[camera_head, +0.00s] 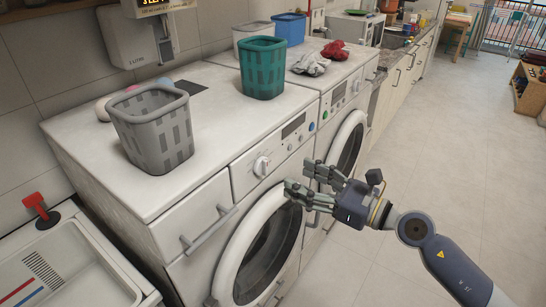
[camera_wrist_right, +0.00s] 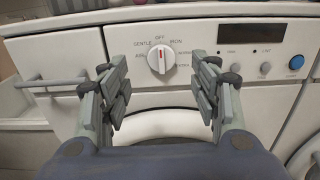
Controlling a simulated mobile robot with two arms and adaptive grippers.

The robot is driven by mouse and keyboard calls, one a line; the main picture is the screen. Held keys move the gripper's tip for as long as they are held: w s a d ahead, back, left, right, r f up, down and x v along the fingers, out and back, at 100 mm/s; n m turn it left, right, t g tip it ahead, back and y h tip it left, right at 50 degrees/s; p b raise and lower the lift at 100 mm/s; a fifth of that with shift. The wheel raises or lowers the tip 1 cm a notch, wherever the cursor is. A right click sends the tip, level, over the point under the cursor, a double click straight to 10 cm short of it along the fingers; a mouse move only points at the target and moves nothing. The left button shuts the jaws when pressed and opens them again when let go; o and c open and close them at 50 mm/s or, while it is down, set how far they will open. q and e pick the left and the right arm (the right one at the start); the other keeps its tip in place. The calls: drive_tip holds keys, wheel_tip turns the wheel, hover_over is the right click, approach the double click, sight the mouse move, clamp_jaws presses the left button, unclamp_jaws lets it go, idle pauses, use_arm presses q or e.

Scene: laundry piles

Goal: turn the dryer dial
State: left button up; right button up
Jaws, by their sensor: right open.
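The dryer dial (camera_head: 261,166) is a white round knob on the front panel of the nearer white machine (camera_head: 215,195). In the right wrist view the dial (camera_wrist_right: 161,57) shows a red mark at its top, in line with the OFF label; other labels curve around it. My right gripper (camera_head: 305,180) is open and empty, in front of the machine and to the right of the dial in the head view. In the wrist view its fingers (camera_wrist_right: 158,82) stand apart, one on each side of the dial. I see no contact with the dial. My left gripper does not show.
A grey basket (camera_head: 150,130) and a green basket (camera_head: 262,68) stand on the machines, with grey cloth (camera_head: 310,64) and red cloth (camera_head: 334,49). A drawer handle (camera_head: 208,230) sticks out left of the dial. A sink (camera_head: 70,270) is at lower left.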

sight(267, 163)
drive_tip(key=p+x, duration=0.1)
drive_tip(key=x, duration=0.4)
drive_tip(key=shift+w+a+r+p, duration=0.1)
drive_tip(key=shift+a+r+p, duration=0.1)
drive_tip(key=shift+p, duration=0.15)
drive_tip(key=x, duration=0.3)
drive_tip(key=shift+f+p, duration=0.15)
drive_tip(key=shift+p, duration=0.15)
drive_tip(key=shift+w+a, duration=0.2)
drive_tip(key=shift+w, duration=0.05)
drive_tip(key=shift+f, duration=0.1)
drive_tip(key=shift+c, duration=0.6)
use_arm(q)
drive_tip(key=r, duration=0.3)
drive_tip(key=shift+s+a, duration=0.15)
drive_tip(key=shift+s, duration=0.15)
use_arm(e)
drive_tip(key=c, duration=0.9)
